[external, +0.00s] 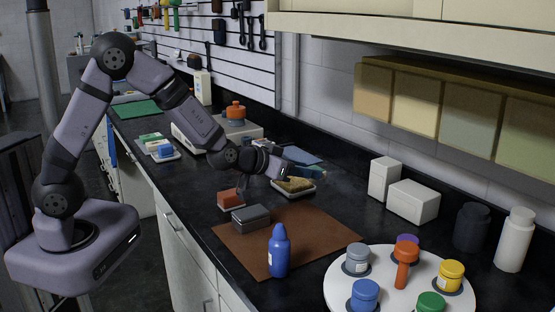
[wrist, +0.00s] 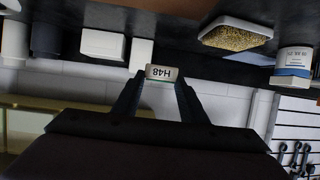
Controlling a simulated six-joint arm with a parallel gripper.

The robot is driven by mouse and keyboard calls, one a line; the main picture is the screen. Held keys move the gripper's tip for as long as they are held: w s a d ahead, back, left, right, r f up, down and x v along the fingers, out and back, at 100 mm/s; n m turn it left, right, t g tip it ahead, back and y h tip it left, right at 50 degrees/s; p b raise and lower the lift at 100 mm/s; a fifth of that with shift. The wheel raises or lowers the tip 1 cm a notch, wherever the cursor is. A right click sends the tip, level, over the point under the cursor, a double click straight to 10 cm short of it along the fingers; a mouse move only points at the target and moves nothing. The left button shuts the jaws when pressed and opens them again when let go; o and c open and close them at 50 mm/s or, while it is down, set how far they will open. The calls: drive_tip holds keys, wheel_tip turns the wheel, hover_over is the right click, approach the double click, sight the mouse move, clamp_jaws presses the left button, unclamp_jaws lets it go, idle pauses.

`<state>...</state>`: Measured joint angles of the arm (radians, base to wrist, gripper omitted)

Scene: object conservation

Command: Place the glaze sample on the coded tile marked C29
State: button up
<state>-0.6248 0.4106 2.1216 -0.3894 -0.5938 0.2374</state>
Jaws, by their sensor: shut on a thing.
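My gripper (wrist: 160,85) is shut on a small pale block with a greenish edge, marked H48 (wrist: 161,72). The marking shows upside down in the wrist view. In the external view my gripper (external: 283,172) is above the black counter, close to a tray of yellowish grainy material (external: 296,187); the held block cannot be made out clearly there. I cannot pick out a tile marked C29 in either view. I cannot tell whether the held block is the glaze sample.
A brown mat (external: 310,240) carries a grey metal box (external: 251,218) and a blue bottle (external: 279,252). An orange block (external: 230,199) is beside it. A white round tray (external: 400,290) holds several coloured jars. White boxes (external: 413,203) stand near the wall.

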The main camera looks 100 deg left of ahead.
drive_tip(key=s+a+n+g+y+p, duration=0.1)
drive_tip(key=s+a+n+g+y, duration=0.15)
drive_tip(key=s+a, duration=0.9)
wheel_tip(320, 180, up, 11)
drive_tip(key=p, duration=0.2)
hover_over(263, 145)
drive_tip(key=s, duration=0.2)
drive_tip(key=shift+a+f+n+g, duration=0.1)
drive_tip(key=shift+f+n+g, duration=0.3)
drive_tip(key=shift+f, duration=0.3)
drive_tip(key=shift+f+n+g, duration=0.1)
drive_tip(key=shift+n+g, duration=0.15)
drive_tip(key=shift+f+p, duration=1)
drive_tip(key=shift+f, duration=3.95)
